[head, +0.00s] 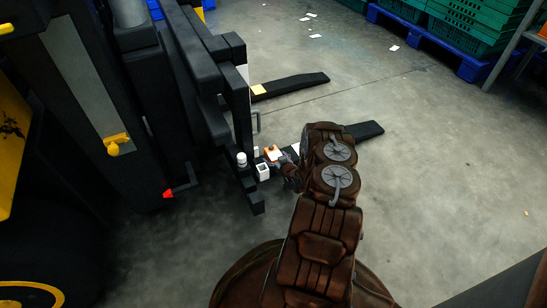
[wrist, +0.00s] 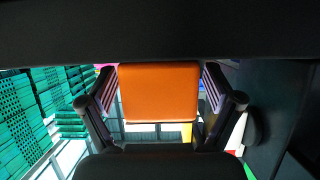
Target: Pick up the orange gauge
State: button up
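The orange gauge (head: 272,153) is a small orange block among small white items on the dark forklift carriage in the head view. In the wrist view the orange gauge (wrist: 159,92) fills the middle as a flat orange face. My gripper (head: 287,164) is right beside it in the head view, at the end of my brown arm. In the wrist view the fingers of my gripper (wrist: 160,95) are spread, one on each side of the gauge. Thin gaps seem to show at its sides, and I see no clear grip. The gauge's far side is hidden.
A white cylinder (head: 241,159) and an open white box (head: 263,171) stand close to the gauge. The dark forklift mast (head: 225,90) rises at left, with a fork (head: 290,86) reaching right. Green crates (head: 470,25) stand at the upper right. The concrete floor at right is mostly clear.

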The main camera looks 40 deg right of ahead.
aim_at(271, 149)
jog(key=c, duration=1.5)
jog(key=shift+r+p, duration=0.4)
jog(key=shift+r, duration=0.2)
notch_tip(271, 149, up, 3)
jog(key=shift+w+f+p, duration=0.1)
jog(key=shift+f+p, duration=0.05)
jog(key=shift+p, duration=0.6)
jog(key=s+a+p, duration=0.1)
jog(key=s+p, duration=0.1)
jog(key=s, duration=0.6)
jog(key=s+a+r+p, duration=0.1)
jog(key=s+a+p, duration=0.1)
jog(key=s, duration=0.5)
jog(key=shift+s, duration=0.4)
jog(key=shift+a, duration=0.1)
